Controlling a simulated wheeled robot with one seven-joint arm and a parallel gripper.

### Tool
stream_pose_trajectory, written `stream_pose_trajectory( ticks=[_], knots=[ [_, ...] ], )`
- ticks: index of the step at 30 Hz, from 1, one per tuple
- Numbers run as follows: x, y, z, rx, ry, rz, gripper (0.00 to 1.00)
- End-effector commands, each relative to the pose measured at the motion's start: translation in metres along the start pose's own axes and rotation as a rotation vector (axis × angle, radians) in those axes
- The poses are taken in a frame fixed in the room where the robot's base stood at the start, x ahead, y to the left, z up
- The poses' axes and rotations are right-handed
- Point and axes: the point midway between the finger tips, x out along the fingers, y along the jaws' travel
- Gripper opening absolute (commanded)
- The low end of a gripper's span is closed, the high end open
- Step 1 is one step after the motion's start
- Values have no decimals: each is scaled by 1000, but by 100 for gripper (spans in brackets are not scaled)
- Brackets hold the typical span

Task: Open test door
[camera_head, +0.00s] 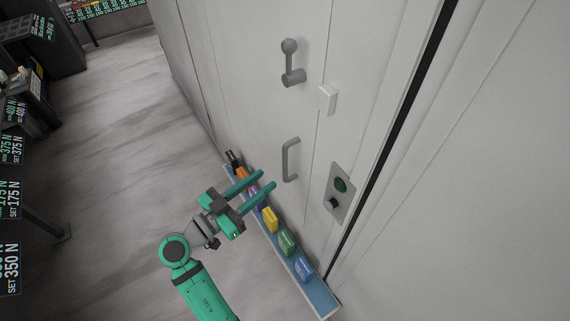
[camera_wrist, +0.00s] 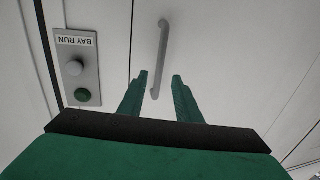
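A light grey door (camera_head: 270,120) fills the middle of the head view. It carries a grey vertical pull handle (camera_head: 289,160) and, above it, a grey lever with a round knob (camera_head: 290,62). The pull handle also shows in the wrist view (camera_wrist: 160,60). My gripper (camera_head: 267,180) is open, its two green fingers pointing at the door, just left of and below the pull handle. In the wrist view my fingers (camera_wrist: 160,78) stand apart with the handle's near end appearing between them. Whether they reach around the handle, I cannot tell. The door looks closed.
A small white block (camera_head: 327,99) sits above. A blue tray (camera_head: 318,296) with several coloured items lies below my gripper. Floor at left (camera_head: 110,130) is clear.

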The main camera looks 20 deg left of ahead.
Motion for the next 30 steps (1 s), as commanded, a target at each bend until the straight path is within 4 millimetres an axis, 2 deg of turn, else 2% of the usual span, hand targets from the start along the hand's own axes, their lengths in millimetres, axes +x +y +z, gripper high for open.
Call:
stream_pose_trajectory(
  ticks=[9, 15, 21, 29, 30],
  knots=[
    [56, 0, 0, 0, -2, 2, 31],
    [82, 0, 1, -1, -1, 1, 31],
    [92, 0, 1, -1, -1, -1, 31],
    [93, 0, 1, -2, -1, -1, 31],
    [93, 0, 1, -1, -1, -1, 21]
  ],
)
